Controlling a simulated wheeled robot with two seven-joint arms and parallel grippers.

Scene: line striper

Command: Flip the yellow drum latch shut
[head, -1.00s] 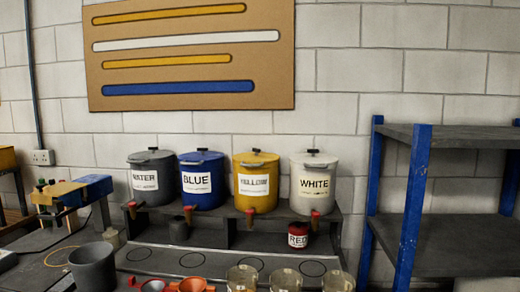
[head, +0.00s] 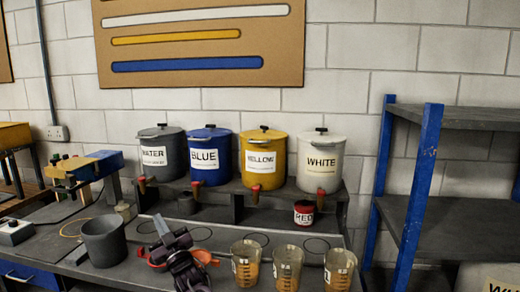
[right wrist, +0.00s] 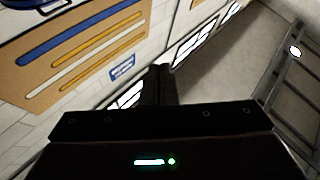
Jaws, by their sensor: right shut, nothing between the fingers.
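The yellow drum (head: 263,150), labelled YELLOW, stands on the dark raised shelf between the blue and white drums. A small black piece (head: 263,128) sits on top of its lid. A tap with a red tip (head: 256,189) is at its lower front. I cannot tell which small part is the latch or how it is set. My right gripper (head: 166,228) is shut and empty, low in front of the shelf, left of the yellow drum and apart from it. The right wrist view shows its dark fingers (right wrist: 160,85) against the room. My left gripper is not in view.
The water drum (head: 159,165), blue drum (head: 208,170) and white drum (head: 321,165) flank the yellow one. A red can (head: 304,213) is below. Three cups, including one cup (head: 246,265), stand at the bench front. A grey bucket (head: 104,240) is left of my gripper. A blue-posted rack (head: 412,190) stands right.

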